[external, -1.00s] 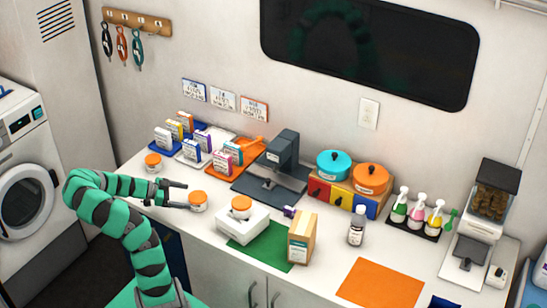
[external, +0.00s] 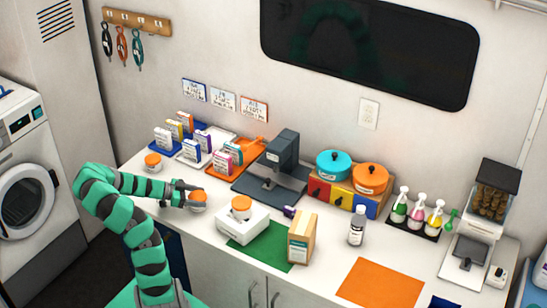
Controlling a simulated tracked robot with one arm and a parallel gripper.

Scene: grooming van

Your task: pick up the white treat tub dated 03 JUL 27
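Three white treat tubs with orange lids show in the external view, and their date print is too small to read. One tub (external: 153,162) stands at the left end of the counter. A second tub (external: 198,201) stands on the counter near its front edge. A third tub (external: 241,207) sits on a white box-like stand (external: 243,223). My gripper (external: 194,196) is at the second tub, with its fingers spread around the tub's left part. The far finger shows behind the lid. The near finger is partly hard to make out. The tub stands upright on the counter.
Small boxes stand on blue, white and orange trays (external: 250,158) behind the tubs. A dark grey machine (external: 278,168) stands right of them. A green mat (external: 262,250) and a cardboard carton (external: 302,238) lie to the right. An orange mat (external: 381,284) is bare.

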